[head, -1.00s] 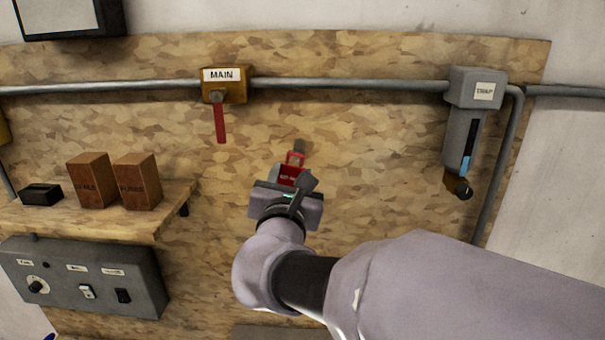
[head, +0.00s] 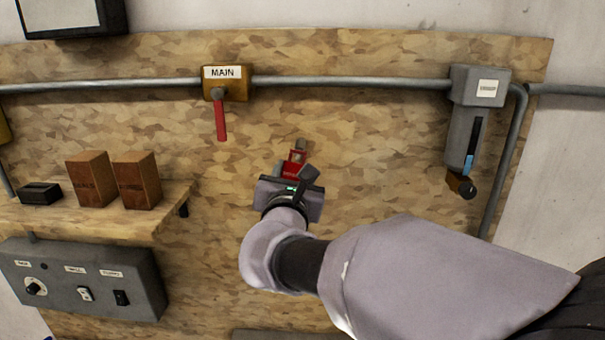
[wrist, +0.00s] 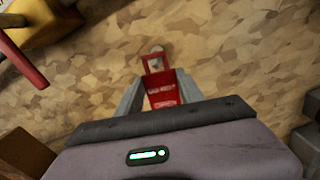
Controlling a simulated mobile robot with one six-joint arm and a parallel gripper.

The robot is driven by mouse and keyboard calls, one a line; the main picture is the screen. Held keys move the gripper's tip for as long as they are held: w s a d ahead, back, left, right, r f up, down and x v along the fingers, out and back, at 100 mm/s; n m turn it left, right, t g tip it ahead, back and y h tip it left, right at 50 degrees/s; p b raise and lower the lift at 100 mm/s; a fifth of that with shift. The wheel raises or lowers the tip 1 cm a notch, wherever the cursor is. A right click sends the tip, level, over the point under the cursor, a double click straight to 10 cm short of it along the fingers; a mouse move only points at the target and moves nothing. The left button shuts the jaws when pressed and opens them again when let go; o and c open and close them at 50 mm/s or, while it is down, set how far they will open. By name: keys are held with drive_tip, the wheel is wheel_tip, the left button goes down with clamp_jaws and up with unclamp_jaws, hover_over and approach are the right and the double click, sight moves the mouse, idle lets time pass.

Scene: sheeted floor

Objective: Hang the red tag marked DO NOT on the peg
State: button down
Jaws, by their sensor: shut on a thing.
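The red tag (wrist: 161,92) is between the fingers of my gripper (wrist: 160,98), which is shut on its lower part. Its pale lettering is too blurred to read surely. The tag's upper end is an open red loop, pointing up toward the board. The peg (wrist: 157,50), a short grey stub, shows at the top of this loop in the wrist view. In the head view the peg (head: 300,145) stands just above the tag (head: 297,157). I cannot tell whether the peg passes through the loop. My gripper (head: 294,171) partly hides the tag there.
A yellow MAIN switch box (head: 226,84) with a red lever (head: 221,121) is up left. A grey box with a lever (head: 467,125) is at right. A shelf (head: 120,222) with two brown blocks (head: 137,182) is at left. The board around the peg is clear.

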drive_tip(key=c, duration=0.7)
unclamp_jaws()
drive_tip(key=shift+o, duration=0.2)
